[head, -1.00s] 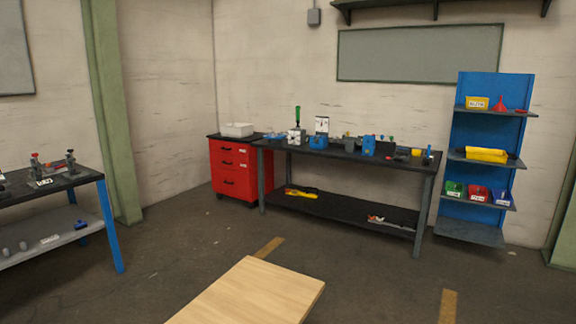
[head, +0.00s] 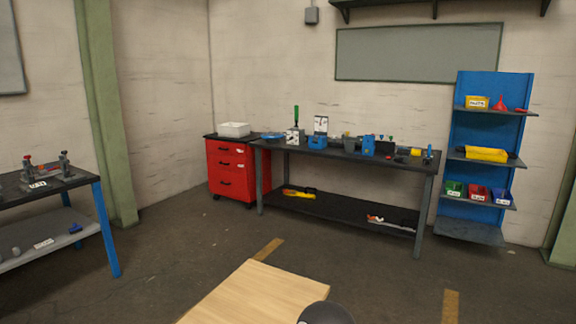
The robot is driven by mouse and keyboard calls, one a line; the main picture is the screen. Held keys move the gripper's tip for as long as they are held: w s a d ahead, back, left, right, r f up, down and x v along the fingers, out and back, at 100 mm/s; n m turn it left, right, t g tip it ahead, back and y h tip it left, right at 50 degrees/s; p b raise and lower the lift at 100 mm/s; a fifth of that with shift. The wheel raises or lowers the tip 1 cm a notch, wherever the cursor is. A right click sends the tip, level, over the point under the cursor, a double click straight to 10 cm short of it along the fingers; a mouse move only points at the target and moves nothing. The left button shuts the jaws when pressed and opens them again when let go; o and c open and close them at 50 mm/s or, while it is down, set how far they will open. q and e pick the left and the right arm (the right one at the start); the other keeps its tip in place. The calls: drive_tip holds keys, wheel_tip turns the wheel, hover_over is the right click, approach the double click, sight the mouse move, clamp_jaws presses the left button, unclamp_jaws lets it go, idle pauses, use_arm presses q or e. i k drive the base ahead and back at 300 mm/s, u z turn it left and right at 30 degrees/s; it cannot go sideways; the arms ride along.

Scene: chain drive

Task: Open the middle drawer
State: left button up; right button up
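The red drawer cabinet (head: 231,172) stands against the back wall, left of the long workbench, in the head view. It has several drawers with dark handles, and all look shut. A white bin (head: 234,130) sits on the cabinet's dark top. The cabinet is some way off across the floor. Neither of my grippers is in the head view.
A dark workbench (head: 425,165) with tools adjoins the cabinet's right. A blue shelf rack (head: 484,95) stands at the right. Another bench (head: 108,226) is at the left. A wooden tabletop (head: 250,293) lies in the foreground. Floor (head: 175,245) before the cabinet is clear.

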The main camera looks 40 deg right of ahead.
sight(239, 164)
drive_tip(key=u, duration=0.15)
drive_tip(key=i, duration=0.2)
drive_tip(key=z, duration=0.85)
drive_tip(key=k, duration=0.95)
drive_tip(key=z, duration=0.4)
drive_tip(key=i, duration=0.95)
drive_tip(key=u, duration=0.25)
